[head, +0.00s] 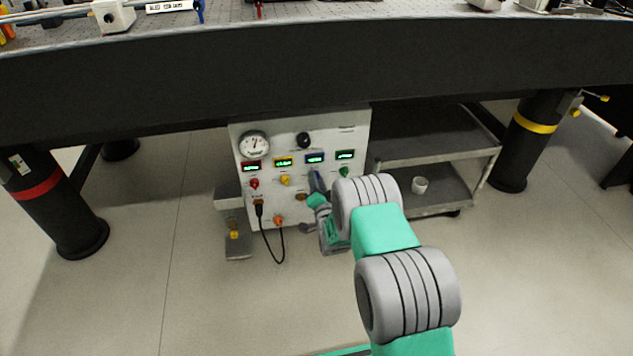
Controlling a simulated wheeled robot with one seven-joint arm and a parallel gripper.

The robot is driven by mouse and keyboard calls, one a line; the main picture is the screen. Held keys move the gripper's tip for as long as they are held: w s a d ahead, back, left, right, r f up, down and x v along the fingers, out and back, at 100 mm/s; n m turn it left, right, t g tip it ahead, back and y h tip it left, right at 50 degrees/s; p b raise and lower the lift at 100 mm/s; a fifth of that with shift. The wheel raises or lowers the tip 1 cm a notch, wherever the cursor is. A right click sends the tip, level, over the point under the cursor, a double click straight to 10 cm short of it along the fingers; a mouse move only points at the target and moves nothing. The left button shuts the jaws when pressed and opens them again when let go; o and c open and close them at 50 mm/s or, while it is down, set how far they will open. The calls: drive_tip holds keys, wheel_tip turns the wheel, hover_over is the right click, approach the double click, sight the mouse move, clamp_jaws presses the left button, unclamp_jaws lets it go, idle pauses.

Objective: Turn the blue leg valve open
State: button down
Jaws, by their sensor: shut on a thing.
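A white control panel (240,216) stands under the bench. It carries a row of small displays, with a coloured valve knob below each. The blue-framed display (315,158) is third from the left. My gripper (317,183) is at the panel face just below that display, shut on the blue leg valve. The valve is small and mostly covered by the fingers, so its turned angle cannot be read. The red valve (254,184) and yellow valve (285,180) are to the left, and the green valve (345,172) is to the right.
A round gauge (254,145) and a black knob (303,140) sit above the displays. A black cable (269,243) loops below the panel. A grey cart (440,153) with a white cup (419,185) stands to the right. The dark bench edge (300,75) overhangs everything.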

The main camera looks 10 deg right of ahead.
drive_tip(key=c, duration=1.1)
unclamp_jaws()
drive_tip(key=s+p, duration=0.3)
drive_tip(key=s, duration=0.4)
drive_tip(key=shift+s, duration=0.35)
